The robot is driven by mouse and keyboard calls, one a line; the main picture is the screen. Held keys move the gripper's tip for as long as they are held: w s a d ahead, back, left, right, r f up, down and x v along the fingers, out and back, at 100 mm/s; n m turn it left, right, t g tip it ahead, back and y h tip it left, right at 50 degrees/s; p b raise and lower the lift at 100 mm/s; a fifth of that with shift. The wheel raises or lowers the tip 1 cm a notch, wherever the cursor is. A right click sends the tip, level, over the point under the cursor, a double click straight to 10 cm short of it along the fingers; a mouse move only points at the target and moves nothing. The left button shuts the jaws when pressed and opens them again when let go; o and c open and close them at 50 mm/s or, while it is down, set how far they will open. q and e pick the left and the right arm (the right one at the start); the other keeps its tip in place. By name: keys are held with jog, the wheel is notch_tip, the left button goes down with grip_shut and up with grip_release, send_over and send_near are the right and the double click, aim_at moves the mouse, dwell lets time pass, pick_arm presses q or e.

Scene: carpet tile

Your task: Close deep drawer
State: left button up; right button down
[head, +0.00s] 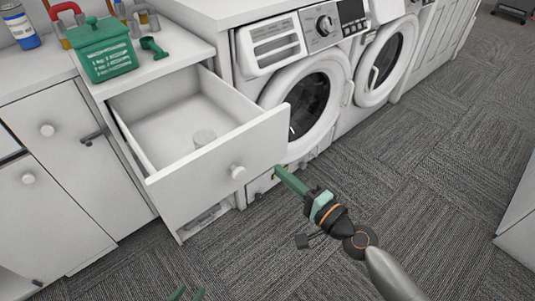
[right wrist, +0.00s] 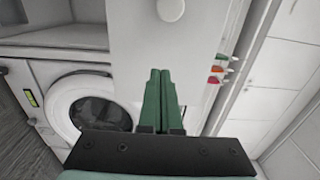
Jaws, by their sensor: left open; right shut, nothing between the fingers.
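The deep drawer (head: 225,170) is white and pulled well out of the cabinet left of the washing machine. In the right wrist view, the shut fingers (right wrist: 158,72) point at the white drawer front (right wrist: 140,40), with the knob (right wrist: 171,9) at the top.
Two front-loading machines (head: 305,95) stand to the right. White cabinet doors (head: 50,200) are at left. Open grey carpet (head: 430,170) lies to the right.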

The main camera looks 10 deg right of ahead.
aim_at(259, 153)
jog(key=x, duration=0.4)
jog(key=shift+w+a+p, duration=0.1)
jog(key=shift+w+p, duration=0.15)
jog(key=shift+p, duration=0.05)
jog(key=shift+w+a, duration=0.4)
jog(key=shift+w, duration=0.2)
